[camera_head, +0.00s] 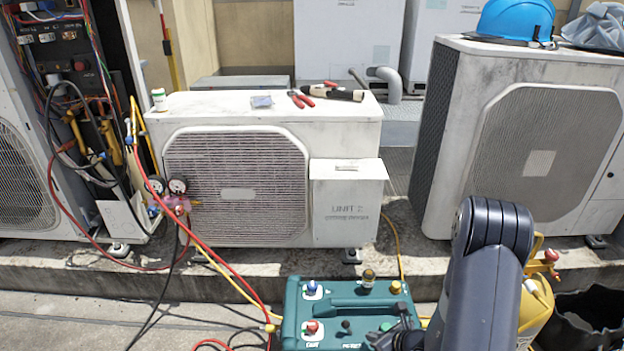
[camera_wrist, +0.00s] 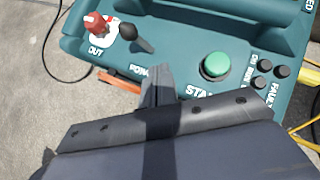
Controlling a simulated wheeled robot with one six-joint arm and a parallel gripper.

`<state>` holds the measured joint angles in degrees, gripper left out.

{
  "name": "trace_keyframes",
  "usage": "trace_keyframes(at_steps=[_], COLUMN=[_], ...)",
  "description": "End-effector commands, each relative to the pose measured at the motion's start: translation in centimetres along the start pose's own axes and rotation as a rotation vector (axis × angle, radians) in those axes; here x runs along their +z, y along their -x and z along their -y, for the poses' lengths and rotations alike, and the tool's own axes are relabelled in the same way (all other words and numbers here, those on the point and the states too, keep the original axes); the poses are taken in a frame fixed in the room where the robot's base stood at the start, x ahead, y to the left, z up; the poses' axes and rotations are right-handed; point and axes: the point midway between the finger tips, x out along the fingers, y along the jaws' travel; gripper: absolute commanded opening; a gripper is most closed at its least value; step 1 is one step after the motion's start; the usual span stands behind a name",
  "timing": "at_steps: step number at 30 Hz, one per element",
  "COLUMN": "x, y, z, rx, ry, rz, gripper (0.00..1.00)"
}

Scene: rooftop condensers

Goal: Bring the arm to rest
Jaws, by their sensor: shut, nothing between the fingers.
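My arm (camera_head: 485,270) comes in at the lower right of the head view and reaches down to the teal machine (camera_head: 330,300) at the bottom middle. My gripper (camera_head: 400,322) is dark and partly cut off by the lower edge there. In the wrist view my gripper (camera_wrist: 157,78) shows its fingertips together, shut and empty, over the front edge of the teal machine (camera_wrist: 180,45). A round green button (camera_wrist: 216,66) is just right of the fingertips. A black toggle lever (camera_wrist: 133,36) and a red-capped port (camera_wrist: 97,24) are to their upper left. I cannot tell whether the fingertips touch the machine.
A white condenser (camera_head: 345,120) stands behind the machine, with red-handled pliers (camera_head: 300,98) on top. Red and yellow hoses run from the gauges (camera_head: 177,186) to the machine. A yellow cylinder (camera_head: 535,310) and a black bag (camera_head: 585,320) are right of my arm.

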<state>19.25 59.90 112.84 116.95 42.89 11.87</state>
Motion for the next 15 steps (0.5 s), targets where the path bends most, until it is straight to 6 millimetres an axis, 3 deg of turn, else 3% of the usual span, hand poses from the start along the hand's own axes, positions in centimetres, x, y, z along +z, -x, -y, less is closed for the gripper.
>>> trace_keyframes(at_steps=[6, 15], x=[-1.7, -1.4], y=[1.8, 7.9], z=[0.1, 0.1], rx=[-0.002, -0.005], ry=[-0.007, -0.004], rz=[-0.001, 0.001], gripper=[0.00, 0.00])
